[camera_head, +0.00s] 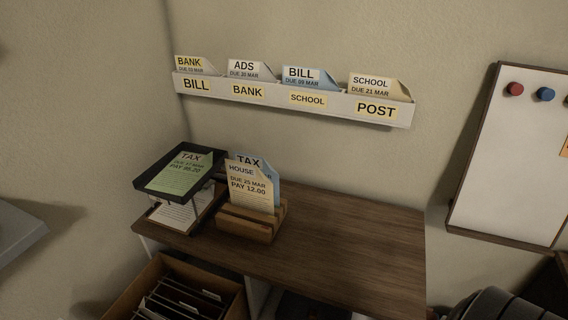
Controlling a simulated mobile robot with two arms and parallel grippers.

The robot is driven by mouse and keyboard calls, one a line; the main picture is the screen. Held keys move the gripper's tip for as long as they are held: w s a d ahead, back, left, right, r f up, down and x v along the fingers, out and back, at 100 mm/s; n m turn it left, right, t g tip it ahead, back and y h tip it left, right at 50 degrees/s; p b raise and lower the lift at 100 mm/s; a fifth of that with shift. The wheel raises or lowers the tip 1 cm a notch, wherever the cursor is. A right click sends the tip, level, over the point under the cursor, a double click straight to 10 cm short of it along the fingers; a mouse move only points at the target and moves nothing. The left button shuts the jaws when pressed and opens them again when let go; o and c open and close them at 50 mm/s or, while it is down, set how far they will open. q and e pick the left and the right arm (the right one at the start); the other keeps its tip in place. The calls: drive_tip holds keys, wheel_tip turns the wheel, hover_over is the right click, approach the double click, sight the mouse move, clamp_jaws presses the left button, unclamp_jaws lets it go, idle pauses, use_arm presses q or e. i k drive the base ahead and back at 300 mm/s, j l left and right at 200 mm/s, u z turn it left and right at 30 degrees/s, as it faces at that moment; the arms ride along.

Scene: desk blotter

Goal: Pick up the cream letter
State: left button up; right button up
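A cream letter (251,190) marked HOUSE, DUE 25 MAR, PAY 12.00 stands upright in a wooden letter holder (247,230) on the desk. A blue letter (266,190) marked TAX stands right behind it and is partly hidden by it. Neither of my grippers shows in the head view.
A black tray (152,163) with a green TAX letter (179,171) stands left of the holder. The wall rack (275,105) also holds a blue BILL letter (309,76). The desk (345,240) is clear to the right. A file box (238,306) sits below, a whiteboard (505,160) right.

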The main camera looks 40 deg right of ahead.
sight(250, 188)
drive_tip(key=z, duration=0.8)
drive_tip(key=k+j, duration=0.15)
drive_tip(key=j, duration=0.2)
drive_tip(key=k+j, duration=0.2)
drive_tip(key=j, duration=0.15)
drive_tip(key=k+j, duration=0.15)
drive_tip(key=j, duration=0.2)
drive_tip(key=k+j, duration=0.2)
drive_tip(key=j, duration=0.15)
drive_tip(key=z, duration=0.05)
